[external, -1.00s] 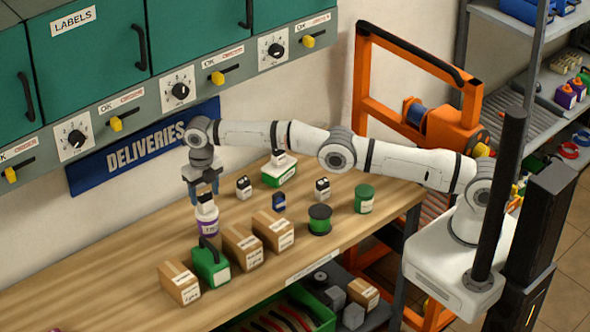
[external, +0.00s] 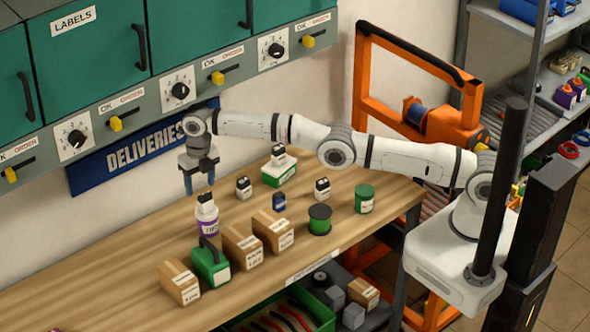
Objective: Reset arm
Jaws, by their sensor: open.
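My gripper (external: 199,187) is open and empty, pointing down above the wooden workbench (external: 120,275). The bottle stands upright behind a green container with a dark handle (external: 211,264). My arm reaches in from the right across the back of the bench.
Cardboard boxes (external: 242,247) line the bench front. A green spool (external: 320,219), a green can (external: 364,199), small battery-like items (external: 322,189) and a green-and-white case (external: 279,172) stand to the right. Green cabinets (external: 95,50) with knobs and levers hang above. The bench's left part is clear.

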